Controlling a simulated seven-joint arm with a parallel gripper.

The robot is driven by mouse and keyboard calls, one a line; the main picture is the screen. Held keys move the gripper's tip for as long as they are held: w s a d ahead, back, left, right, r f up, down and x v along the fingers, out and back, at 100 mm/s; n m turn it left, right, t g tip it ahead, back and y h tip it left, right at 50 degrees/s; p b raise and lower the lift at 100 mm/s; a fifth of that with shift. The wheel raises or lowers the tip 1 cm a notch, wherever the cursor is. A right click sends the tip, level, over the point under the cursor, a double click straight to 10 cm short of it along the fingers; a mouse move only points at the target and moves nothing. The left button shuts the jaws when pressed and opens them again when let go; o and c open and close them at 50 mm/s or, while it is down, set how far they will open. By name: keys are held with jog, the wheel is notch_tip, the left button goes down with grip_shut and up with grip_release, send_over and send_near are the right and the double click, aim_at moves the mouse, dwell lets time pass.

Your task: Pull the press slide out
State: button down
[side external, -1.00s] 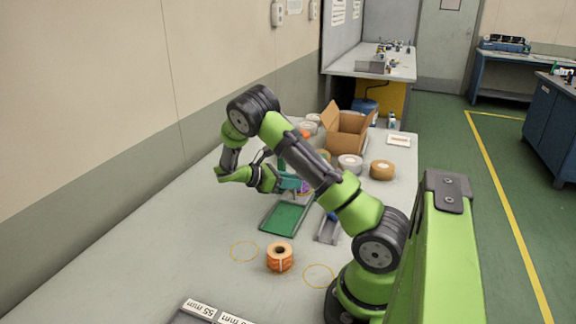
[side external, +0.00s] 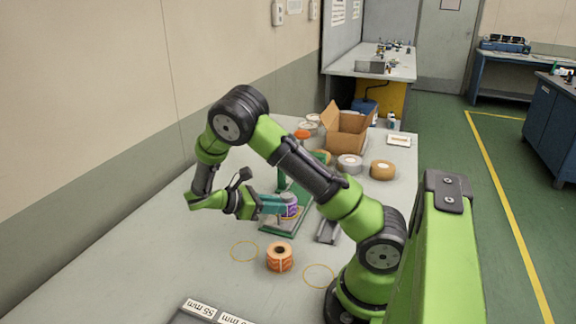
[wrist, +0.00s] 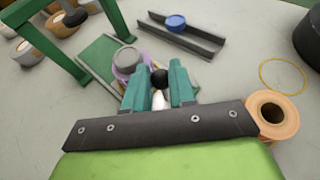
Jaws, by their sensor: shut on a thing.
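The green press (side external: 283,181) stands on the bench with its green base plate (wrist: 100,47) running out in front. The press slide (side external: 277,222) is out over the base plate, carrying a purple roll (side external: 290,209) with a grey top. The roll also shows in the wrist view (wrist: 124,58), partly behind the fingers. My gripper (side external: 278,204) has teal fingers. In the wrist view its fingers (wrist: 159,80) are shut on the slide's black knob (wrist: 159,77), just in front of the roll. The pale part below the knob is partly hidden.
A grey channel (side external: 329,229) holding a blue disc (wrist: 176,21) lies right of the press. An orange roll (side external: 280,258) stands in front, between two yellow rings marked on the bench. Several rolls and an open cardboard box (side external: 346,133) are behind.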

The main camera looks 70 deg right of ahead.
jog(key=shift+w+a, duration=0.1)
jog(key=shift+a, duration=0.7)
jog(key=c, duration=0.9)
grip_release()
jog(key=shift+d, duration=0.1)
jog(key=v, duration=1.6)
jog(key=shift+w+a+r, duration=0.2)
jog(key=shift+a, duration=0.1)
